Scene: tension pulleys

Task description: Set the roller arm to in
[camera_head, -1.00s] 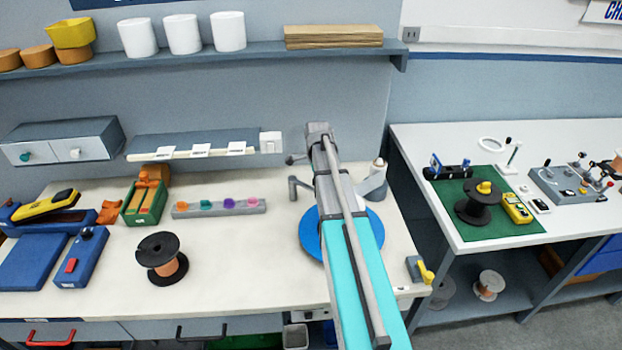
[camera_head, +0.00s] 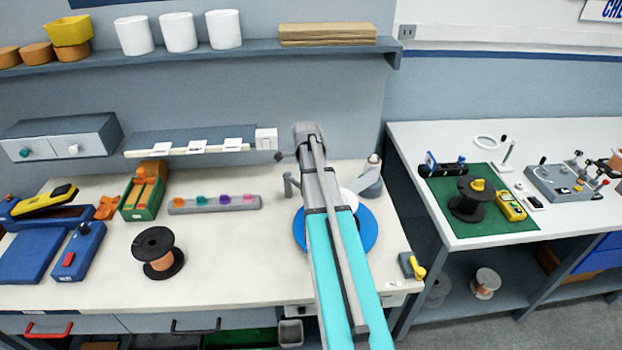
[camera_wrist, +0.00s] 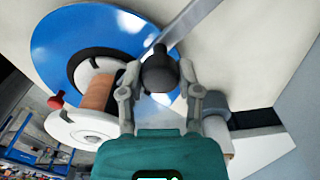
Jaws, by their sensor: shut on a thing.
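In the wrist view a black knob (camera_wrist: 159,72) stands between the two fingers of my gripper (camera_wrist: 160,80), which is shut on it. A flat grey bar (camera_wrist: 187,22), which looks like the roller arm, runs from the knob toward the upper right, over the edge of a blue disc (camera_wrist: 58,42). A copper-coloured spool with a white flange (camera_wrist: 85,127) sits in front of the disc, left of my gripper. In the head view the blue disc (camera_head: 367,232) shows on the bench behind my arm. My arm hides the gripper and knob there.
A grey post (camera_head: 291,185) and a grey-white fixture (camera_head: 371,180) stand close to either side of my arm. A black spool (camera_head: 157,250) and a grey rack of coloured pieces (camera_head: 214,204) are farther left. The bench front between them is clear.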

